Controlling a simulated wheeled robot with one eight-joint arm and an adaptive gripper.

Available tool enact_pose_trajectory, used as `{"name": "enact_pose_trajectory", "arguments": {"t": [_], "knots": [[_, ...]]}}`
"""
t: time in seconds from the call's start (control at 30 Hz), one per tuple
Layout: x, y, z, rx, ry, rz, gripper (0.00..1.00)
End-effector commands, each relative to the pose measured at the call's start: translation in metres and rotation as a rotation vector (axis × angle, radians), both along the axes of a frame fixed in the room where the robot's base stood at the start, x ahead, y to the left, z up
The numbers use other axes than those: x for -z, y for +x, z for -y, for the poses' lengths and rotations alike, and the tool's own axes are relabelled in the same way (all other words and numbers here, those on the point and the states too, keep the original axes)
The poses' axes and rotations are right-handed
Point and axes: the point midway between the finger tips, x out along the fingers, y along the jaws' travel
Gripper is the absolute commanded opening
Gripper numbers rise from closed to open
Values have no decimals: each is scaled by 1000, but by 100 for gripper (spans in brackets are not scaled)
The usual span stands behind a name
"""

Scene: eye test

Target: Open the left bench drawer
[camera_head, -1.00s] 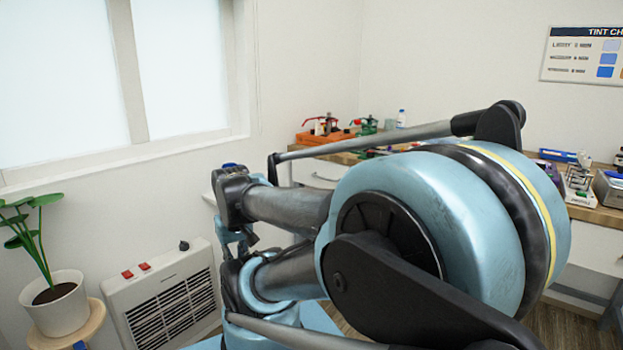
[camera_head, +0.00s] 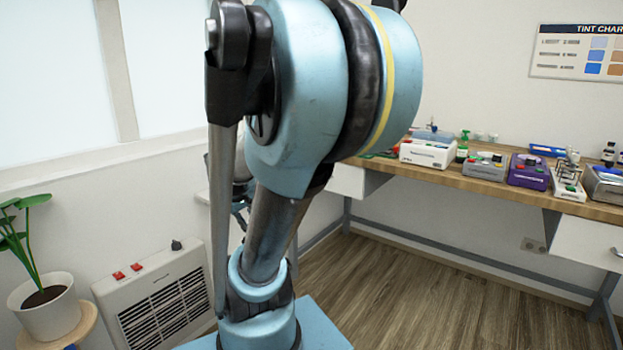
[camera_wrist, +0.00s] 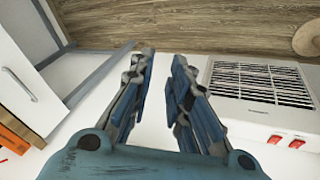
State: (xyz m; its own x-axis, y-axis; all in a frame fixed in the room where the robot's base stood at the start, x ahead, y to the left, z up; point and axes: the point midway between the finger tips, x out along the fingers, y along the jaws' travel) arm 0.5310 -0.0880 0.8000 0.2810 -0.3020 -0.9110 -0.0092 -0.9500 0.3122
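The left bench drawer (camera_wrist: 22,80) has a white front at the left edge of the wrist view, with a slim metal handle (camera_wrist: 19,86). Its front sits next to the wooden bench edge (camera_wrist: 22,127) and looks shut. In the head view a white drawer unit (camera_head: 348,181) shows under the bench, partly behind my arm. My gripper (camera_wrist: 164,57) is open and empty in the wrist view, its two blue-grey fingers apart. It is to the right of the handle there, not touching it. In the head view my arm hides most of the gripper.
The wooden bench (camera_head: 445,178) carries several devices, including a white box (camera_head: 428,153) and a purple one (camera_head: 528,172). Another drawer (camera_head: 588,245) is at the right. A white heater (camera_head: 155,300) and a potted plant (camera_head: 47,305) stand at the left. The floor (camera_head: 420,290) under the bench is clear.

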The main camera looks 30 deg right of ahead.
Motion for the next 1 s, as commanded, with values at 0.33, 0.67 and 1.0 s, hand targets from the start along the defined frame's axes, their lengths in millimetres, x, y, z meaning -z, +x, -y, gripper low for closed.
{"name": "enact_pose_trajectory", "arguments": {"t": [0.33,0.67,1.0], "knots": [[-21,78,71,-1,-242,44,17],[-31,145,135,-22,-473,63,17],[-29,205,198,-55,-709,57,17]]}}
